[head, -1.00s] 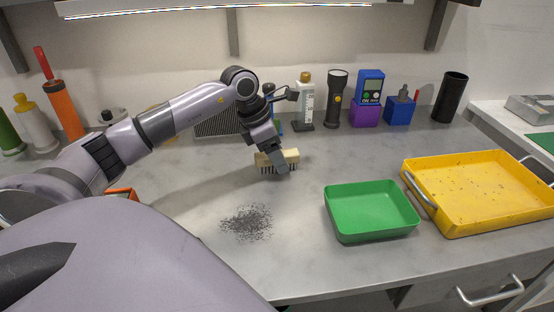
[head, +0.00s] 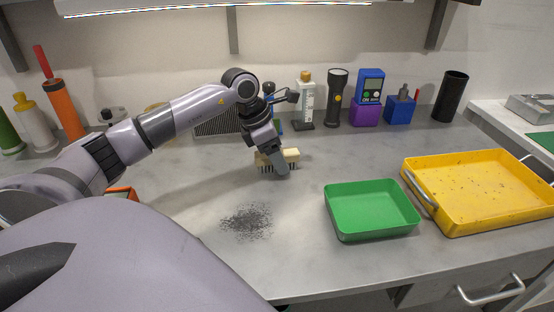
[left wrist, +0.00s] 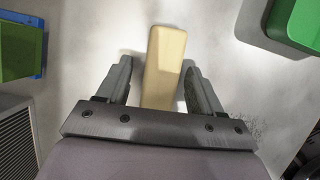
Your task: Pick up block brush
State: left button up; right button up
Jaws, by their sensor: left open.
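The block brush (head: 291,156) has a pale wooden block and dark bristles. It rests bristles down on the grey worktop in the head view, partly hidden by my left gripper (head: 281,170). In the left wrist view the brush (left wrist: 164,62) lies between the two fingers of my left gripper (left wrist: 160,78). The fingers are open, one on each side of the block, with a visible gap on the left side and a smaller gap on the right. My right gripper is not in view.
A patch of dark debris (head: 247,221) lies in front of the brush. A green tray (head: 372,235) and a yellow tray (head: 480,226) stand to the right. A flashlight (head: 336,98), bottle (head: 306,95) and other items line the back wall.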

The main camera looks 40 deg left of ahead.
pick_arm(q)
jog(key=c, duration=1.1)
jog(key=shift+r, duration=0.2)
jog(key=shift+r+p, duration=0.2)
jog(key=shift+p, duration=0.1)
notch_tip(320, 180, up, 20)
jog(key=shift+f+p, duration=0.1)
jog(key=shift+p, duration=0.85)
